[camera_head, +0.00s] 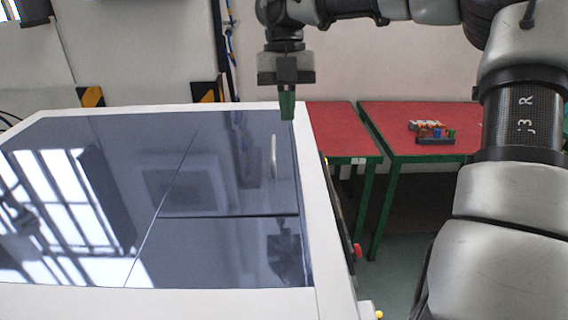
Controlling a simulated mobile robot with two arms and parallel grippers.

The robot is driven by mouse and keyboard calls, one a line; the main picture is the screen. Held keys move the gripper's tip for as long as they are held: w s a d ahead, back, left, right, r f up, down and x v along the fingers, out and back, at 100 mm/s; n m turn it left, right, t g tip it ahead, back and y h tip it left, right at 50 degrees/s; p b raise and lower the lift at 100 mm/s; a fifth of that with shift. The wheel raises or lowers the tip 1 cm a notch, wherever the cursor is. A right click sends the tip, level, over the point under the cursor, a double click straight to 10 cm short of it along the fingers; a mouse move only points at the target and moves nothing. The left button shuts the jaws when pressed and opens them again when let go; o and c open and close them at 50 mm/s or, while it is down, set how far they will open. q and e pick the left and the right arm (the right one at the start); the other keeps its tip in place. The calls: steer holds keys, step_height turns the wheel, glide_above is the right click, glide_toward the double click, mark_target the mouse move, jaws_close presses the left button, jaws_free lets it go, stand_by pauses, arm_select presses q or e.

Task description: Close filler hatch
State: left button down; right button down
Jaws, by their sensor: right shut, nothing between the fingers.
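The generator's top (80,190) is a dark, glossy panel in a white frame, filling the left and middle of the head view. Thin seams mark off a section at its right, which looks like the filler hatch (230,185), with a light vertical handle (274,155) near its right side. The hatch looks about level with the panel around it, but reflections make this hard to judge. My right gripper (287,117) points down with its green fingers together and empty, over the far right corner of the top. I cannot tell whether it touches the surface. My left gripper is out of view.
A red button (357,251) sticks out of the generator's right side. Behind it are red-topped tables with green legs (420,118), one with small coloured items (433,134). Yellow and black striped markers (91,97) stand at the back. My right arm fills the right side.

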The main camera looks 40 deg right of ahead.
steer(key=p, duration=0.3)
glide_above(290, 190)
steer(key=w, duration=0.1)
steer(key=f, duration=1)
steer(key=shift+d+f, duration=0.3)
steer(key=shift+f, duration=0.5)
steer(key=shift+w+f, duration=0.1)
steer(key=shift+w, duration=0.05)
